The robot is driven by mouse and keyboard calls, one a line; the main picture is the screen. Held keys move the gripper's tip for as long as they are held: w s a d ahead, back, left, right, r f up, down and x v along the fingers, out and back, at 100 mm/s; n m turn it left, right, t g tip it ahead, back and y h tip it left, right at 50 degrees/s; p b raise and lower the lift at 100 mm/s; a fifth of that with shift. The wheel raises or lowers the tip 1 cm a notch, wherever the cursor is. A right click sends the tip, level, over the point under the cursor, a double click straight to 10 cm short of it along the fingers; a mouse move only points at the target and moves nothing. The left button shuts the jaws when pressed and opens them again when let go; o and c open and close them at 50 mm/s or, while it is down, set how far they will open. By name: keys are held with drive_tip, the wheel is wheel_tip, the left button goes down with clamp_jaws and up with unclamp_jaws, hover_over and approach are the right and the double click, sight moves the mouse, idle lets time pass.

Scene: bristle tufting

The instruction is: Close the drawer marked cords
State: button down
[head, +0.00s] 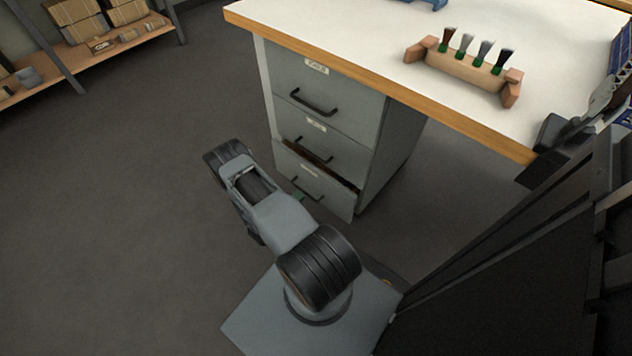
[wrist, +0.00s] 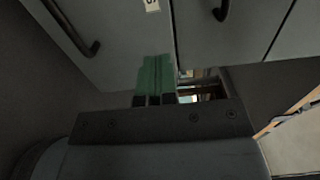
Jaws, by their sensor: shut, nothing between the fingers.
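A grey three-drawer cabinet (head: 398,150) stands under the workbench. Its bottom drawer (head: 325,193) is pulled partly out, with a dark gap above its front; the top drawer (head: 330,95) and middle drawer (head: 322,145) look flush. The label words are too small to read, so I cannot tell which is marked cords. My gripper (head: 299,196) is shut and empty at the bottom drawer's front. In the wrist view its green fingertips (wrist: 155,72) overlap a drawer front (wrist: 110,45) between its handle and its edge. Whether they touch is unclear.
The workbench (head: 300,38) overhangs the cabinet. On it stands a wooden holder (head: 465,70) with several brush tufts. A shelf with boxes (head: 90,45) is at the far left. The floor left of the cabinet is clear.

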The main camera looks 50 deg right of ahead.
sight(320, 176)
drive_tip(key=d+b, duration=0.1)
drive_tip(key=d, duration=0.5)
drive_tip(key=d+b, duration=0.1)
drive_tip(key=d, duration=0.2)
drive_tip(key=shift+s+d+b, duration=0.3)
drive_tip(key=shift+s+d, duration=0.05)
drive_tip(key=shift+d, duration=0.05)
drive_tip(key=shift+d, duration=0.1)
